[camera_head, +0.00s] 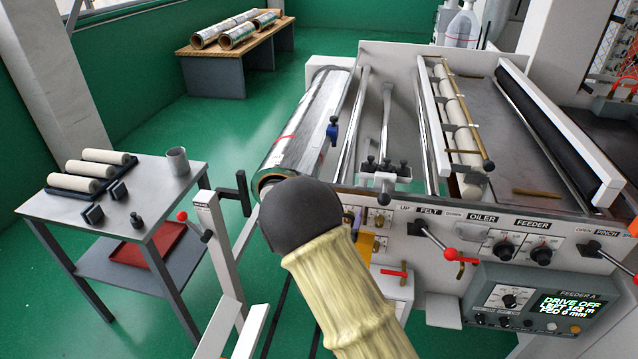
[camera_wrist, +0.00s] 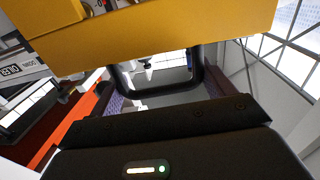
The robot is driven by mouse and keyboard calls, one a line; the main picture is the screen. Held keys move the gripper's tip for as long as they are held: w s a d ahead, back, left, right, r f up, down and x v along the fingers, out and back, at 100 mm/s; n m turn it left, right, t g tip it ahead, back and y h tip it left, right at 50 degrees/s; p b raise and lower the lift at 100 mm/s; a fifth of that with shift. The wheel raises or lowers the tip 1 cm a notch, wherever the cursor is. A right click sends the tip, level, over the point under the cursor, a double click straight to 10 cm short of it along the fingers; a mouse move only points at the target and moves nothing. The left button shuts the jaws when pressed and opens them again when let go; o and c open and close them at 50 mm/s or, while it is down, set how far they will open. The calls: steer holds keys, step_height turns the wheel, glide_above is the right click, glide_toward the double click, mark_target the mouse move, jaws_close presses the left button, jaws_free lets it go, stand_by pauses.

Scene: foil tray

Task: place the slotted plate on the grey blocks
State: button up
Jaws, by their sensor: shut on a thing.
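A yellow plate (camera_wrist: 200,30), which I take for the slotted plate, fills the top of the wrist view, with a black loop (camera_wrist: 203,82) just below it. A little yellow (camera_head: 381,243) also shows beside my arm in the head view. My gripper (camera_wrist: 160,95) is shut on the plate; its contact is partly hidden, and in the head view my arm covers most of it.
The side table (camera_head: 60,207) also carries pale rolls (camera_head: 90,168) and a cup (camera_head: 178,161). A machine with a foil roll (camera_head: 300,135), levers and a control panel (camera_head: 535,300) fills the right.

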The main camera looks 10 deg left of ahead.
steer(key=s+d+f+n+y, duration=0.1)
steer(key=s+d+f, duration=0.5)
steer(key=d+f, duration=0.3)
steer(key=s+d+f+y, duration=0.1)
steer(key=s+d+f, duration=0.5)
steer(key=f, duration=0.9)
steer(key=d, duration=0.3)
steer(key=shift+s+d+n+y, duration=0.3)
steer(key=shift+s+n+y, duration=0.05)
steer(key=shift+n+y, duration=0.05)
steer(key=shift+a+f, duration=0.1)
